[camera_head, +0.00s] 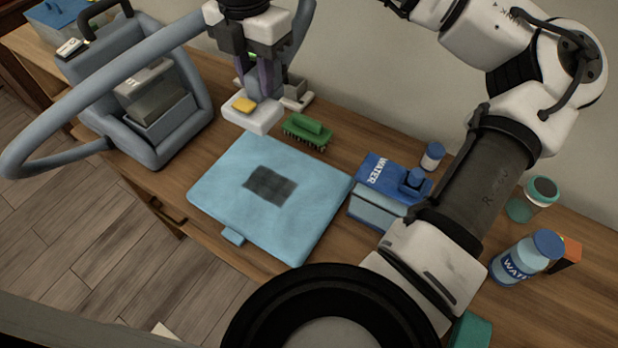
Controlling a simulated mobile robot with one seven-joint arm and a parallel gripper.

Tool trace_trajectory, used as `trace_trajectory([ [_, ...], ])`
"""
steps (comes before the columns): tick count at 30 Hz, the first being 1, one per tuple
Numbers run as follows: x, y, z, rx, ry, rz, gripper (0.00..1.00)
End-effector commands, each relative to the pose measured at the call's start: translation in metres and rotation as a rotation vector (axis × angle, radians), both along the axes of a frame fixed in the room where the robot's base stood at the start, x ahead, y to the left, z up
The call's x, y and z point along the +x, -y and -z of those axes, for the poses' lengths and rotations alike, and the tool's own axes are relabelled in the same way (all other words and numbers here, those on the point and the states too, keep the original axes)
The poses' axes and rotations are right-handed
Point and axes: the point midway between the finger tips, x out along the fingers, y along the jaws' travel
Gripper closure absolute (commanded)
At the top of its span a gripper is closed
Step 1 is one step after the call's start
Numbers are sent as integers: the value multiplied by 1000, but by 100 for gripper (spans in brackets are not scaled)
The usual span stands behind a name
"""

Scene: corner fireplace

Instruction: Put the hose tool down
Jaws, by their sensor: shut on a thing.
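My gripper (262,84), near the top middle, points down and is shut on the hose tool. The hose tool (250,115) has a white and clear head with a yellow part. It is in front of the table's back strip, near the far edge of a light blue cloth mat; whether it touches anything below is unclear. Its grey-blue hose (85,80) loops out to the left from a grey-blue portable cleaner (160,145). The jaws hide part of the tool's handle. The mat (225,195) lies flat with a dark square patch (270,186) in its middle.
A green brush (307,132) lies right of the tool. A blue water box (375,200), a small blue-capped bottle (433,156), a teal-lidded jar (532,199) and a water bottle (525,258) stand rightward. Bare wood table (345,150) shows between brush and box. The wall is behind.

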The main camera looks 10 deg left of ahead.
Motion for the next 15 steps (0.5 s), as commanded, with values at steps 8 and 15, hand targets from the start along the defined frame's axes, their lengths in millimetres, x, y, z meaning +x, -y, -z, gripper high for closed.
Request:
trace_trajectory([
  [8, -8, -8, 20, -3, -3, -22, 91],
  [15, -8, -8, 82, 0, -4, -22, 91],
])
